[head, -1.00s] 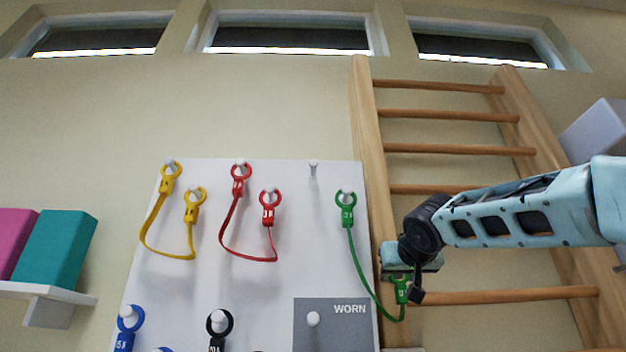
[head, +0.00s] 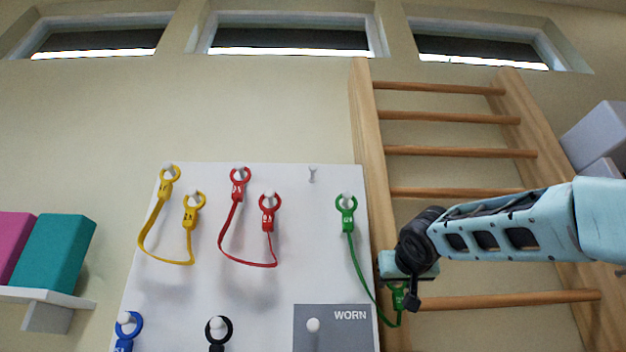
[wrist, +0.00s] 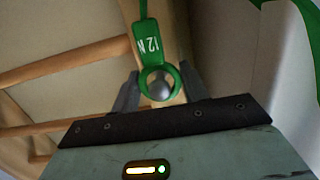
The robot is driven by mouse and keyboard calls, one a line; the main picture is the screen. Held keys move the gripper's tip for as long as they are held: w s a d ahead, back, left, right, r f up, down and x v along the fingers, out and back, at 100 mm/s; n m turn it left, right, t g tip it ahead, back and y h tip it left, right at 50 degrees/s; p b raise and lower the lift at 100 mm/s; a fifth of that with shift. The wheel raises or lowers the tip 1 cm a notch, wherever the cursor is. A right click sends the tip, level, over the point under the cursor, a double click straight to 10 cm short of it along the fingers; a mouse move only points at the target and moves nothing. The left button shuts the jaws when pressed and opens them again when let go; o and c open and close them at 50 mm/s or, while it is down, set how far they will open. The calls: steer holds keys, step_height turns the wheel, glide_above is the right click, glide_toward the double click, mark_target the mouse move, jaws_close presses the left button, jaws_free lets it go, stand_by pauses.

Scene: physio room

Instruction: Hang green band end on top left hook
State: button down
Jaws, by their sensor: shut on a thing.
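The green band has one ring end (head: 346,213) hanging on a peg at the right of the white board. Its strap loops down and right to the other end (head: 398,297), which is at my gripper (head: 402,285), in front of the wooden ladder. In the wrist view my gripper (wrist: 160,95) is shut on this end; its green ring (wrist: 159,82) and "12 N" tag sit between the fingers. A grey round shape shows inside the ring; I cannot tell what it is. A bare hook (head: 312,174) stands up and left of the hung green end.
Yellow (head: 165,220) and red (head: 234,220) bands hang left of the bare hook. Blue (head: 127,330) and black (head: 218,330) ends hang lower. A grey "WORN" panel (head: 350,335) with a peg is below. The wooden ladder (head: 365,150) stands right of the board.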

steer(key=shift+w+f+b, duration=0.1)
steer(key=shift+f+b, duration=0.3)
steer(key=shift+b, duration=0.05)
stand_by(0.3)
steer(key=c, duration=0.5)
jaws_free()
steer(key=s+b, duration=0.4)
steer(key=s, duration=0.4)
stand_by(0.5)
stand_by(0.5)
